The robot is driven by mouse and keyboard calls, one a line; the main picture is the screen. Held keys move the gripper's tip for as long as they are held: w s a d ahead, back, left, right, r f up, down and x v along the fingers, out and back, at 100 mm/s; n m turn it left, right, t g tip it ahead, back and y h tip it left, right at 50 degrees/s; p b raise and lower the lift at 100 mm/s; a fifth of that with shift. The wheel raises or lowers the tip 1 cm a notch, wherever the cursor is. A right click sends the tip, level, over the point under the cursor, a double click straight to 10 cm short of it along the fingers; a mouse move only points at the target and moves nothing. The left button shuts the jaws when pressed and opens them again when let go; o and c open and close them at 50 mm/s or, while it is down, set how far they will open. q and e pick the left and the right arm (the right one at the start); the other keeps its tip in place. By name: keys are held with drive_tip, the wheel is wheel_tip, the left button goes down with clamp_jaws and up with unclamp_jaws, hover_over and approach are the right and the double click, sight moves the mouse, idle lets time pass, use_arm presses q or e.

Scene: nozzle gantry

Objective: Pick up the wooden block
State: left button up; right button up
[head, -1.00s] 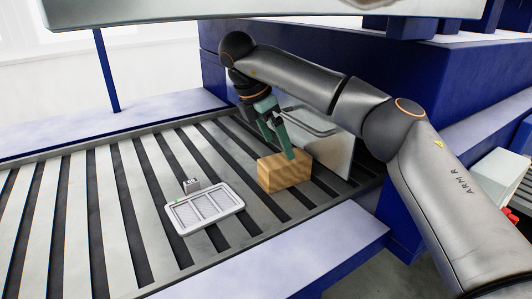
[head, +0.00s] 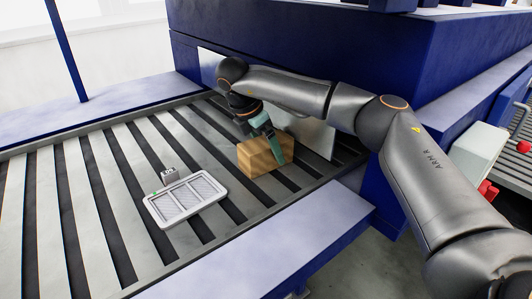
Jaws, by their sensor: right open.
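The wooden block (head: 254,160) is a tan box with visible grain, lying on the slatted bed in the head view. My right gripper (head: 277,150), with green fingers, comes down from above and reaches the block. One finger shows in front of the block's near face. The other finger is hidden, so I cannot tell whether it lies behind the block or whether either touches. The jaws are open. The block rests on the slats. My left gripper is out of view.
A white framed filter-like tray (head: 186,199) lies left of the block, with a small grey device (head: 169,175) at its far edge. A metal sheet (head: 315,135) stands behind the block. The blue gantry (head: 320,50) rises behind. Slats (head: 90,200) on the left are bare.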

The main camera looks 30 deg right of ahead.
drive_tip(key=shift+x, duration=1.1)
drive_tip(key=shift+f, duration=0.2)
drive_tip(key=c, duration=1.5)
clamp_jaws()
drive_tip(key=shift+r, duration=0.1)
